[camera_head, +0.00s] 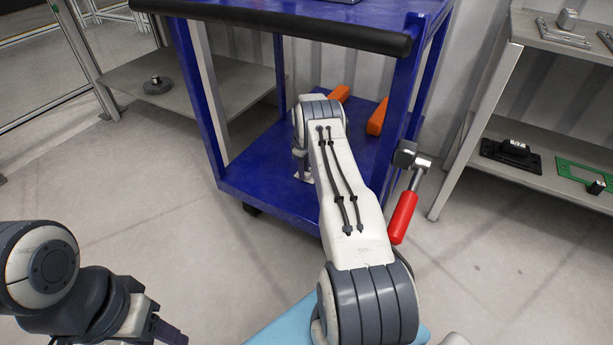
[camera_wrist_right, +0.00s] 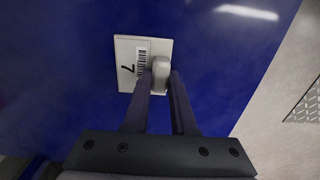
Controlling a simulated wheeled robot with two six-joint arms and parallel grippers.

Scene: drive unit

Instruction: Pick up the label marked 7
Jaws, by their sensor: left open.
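The label marked 7 (camera_wrist_right: 126,72) is a white plate with a barcode and a raised rounded grip, on the blue surface in the right wrist view. My right gripper (camera_wrist_right: 161,78) has its two fingers on either side of that grip, very close to it; I cannot tell whether they press on it. In the head view, the right arm reaches down to the blue cart's lower shelf (camera_head: 270,200) and hides most of the gripper and label. My left gripper (camera_head: 168,332) is open, at the bottom left of the head view, far from the label.
Two orange pieces (camera_head: 378,117) lie farther back on the lower shelf. The cart's posts and black handle (camera_head: 270,28) stand close to my right arm. Grey shelves (camera_head: 545,178) stand at both sides.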

